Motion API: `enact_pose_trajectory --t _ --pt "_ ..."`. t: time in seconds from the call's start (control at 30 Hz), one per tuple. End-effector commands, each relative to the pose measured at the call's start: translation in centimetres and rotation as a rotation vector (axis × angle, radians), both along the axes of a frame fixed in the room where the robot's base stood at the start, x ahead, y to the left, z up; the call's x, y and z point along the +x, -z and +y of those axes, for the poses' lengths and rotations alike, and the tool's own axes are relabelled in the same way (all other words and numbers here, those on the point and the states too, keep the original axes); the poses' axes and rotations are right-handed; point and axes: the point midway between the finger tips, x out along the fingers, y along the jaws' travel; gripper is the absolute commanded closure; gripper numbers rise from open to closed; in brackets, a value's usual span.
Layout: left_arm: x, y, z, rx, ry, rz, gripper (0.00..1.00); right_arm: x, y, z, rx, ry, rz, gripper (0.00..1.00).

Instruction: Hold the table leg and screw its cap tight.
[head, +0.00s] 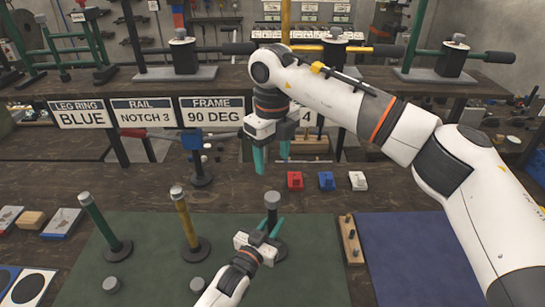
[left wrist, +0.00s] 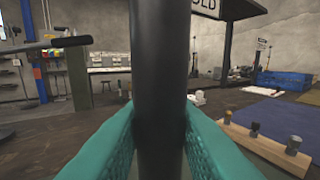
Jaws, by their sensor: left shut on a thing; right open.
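A dark table leg (head: 272,214) stands upright on the green mat, with a grey cap (head: 272,198) at its top. My left gripper (head: 268,232) is shut on this leg below the cap. In the left wrist view the dark leg (left wrist: 160,80) runs upright between both teal fingers (left wrist: 160,135); its cap is out of that view. My right gripper (head: 272,160) is open and empty, pointing down above the cap and apart from it. I cannot tell how tightly the cap sits. A green leg (head: 101,222) and a yellow leg (head: 186,222) stand to the left.
Grey round pieces (head: 111,284) lie on the green mat (head: 150,265). A wooden peg block (head: 350,240) and blue mat (head: 410,255) are at right. Red (head: 295,181), blue (head: 326,181) and white (head: 358,182) blocks stand behind. Signs (head: 82,113) hang from the shelf.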

Motion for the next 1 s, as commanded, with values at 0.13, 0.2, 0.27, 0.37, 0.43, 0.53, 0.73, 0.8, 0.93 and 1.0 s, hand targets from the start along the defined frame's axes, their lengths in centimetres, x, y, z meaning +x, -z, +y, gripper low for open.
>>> enact_pose_trajectory --t 0.13,0.2,0.27,0.37,0.43,0.53,0.73,0.8,0.93,1.0 --pt "0.0 0.0 0.0 0.000 0.000 -0.001 0.58 0.0 0.0 0.0 0.000 0.000 0.000 0.40" --pt "0.0 0.0 0.0 0.000 0.000 -0.001 0.51 0.0 0.0 0.0 0.000 0.000 0.000 0.40" --pt "0.0 0.0 0.0 0.000 0.000 -0.001 0.51 0.0 0.0 0.0 0.000 0.000 0.000 0.40" --pt "0.0 0.0 0.0 0.000 0.000 -0.001 0.51 0.0 0.0 0.0 -0.001 0.000 -0.001 0.40" --pt "0.0 0.0 0.0 0.000 0.000 0.000 0.51 0.0 0.0 0.0 -0.001 0.000 -0.001 0.40" --pt "-0.4 0.1 0.2 0.000 0.000 0.000 0.51 0.0 0.1 0.0 -0.001 0.000 -0.001 0.40" --pt "-3.0 0.2 1.6 0.000 0.000 0.001 0.51 0.0 0.4 0.0 -0.001 0.000 -0.001 0.40" --pt "-4.4 0.3 2.4 0.001 -0.001 0.003 0.51 0.0 0.7 0.0 -0.001 0.000 -0.001 0.40" --pt "-6.8 0.3 3.8 0.001 0.000 0.002 0.51 0.0 1.0 0.0 -0.001 0.000 -0.001 0.40" --pt "-8.0 0.3 4.4 0.001 0.001 0.002 0.51 0.0 1.2 0.0 -0.001 0.000 -0.001 0.40"
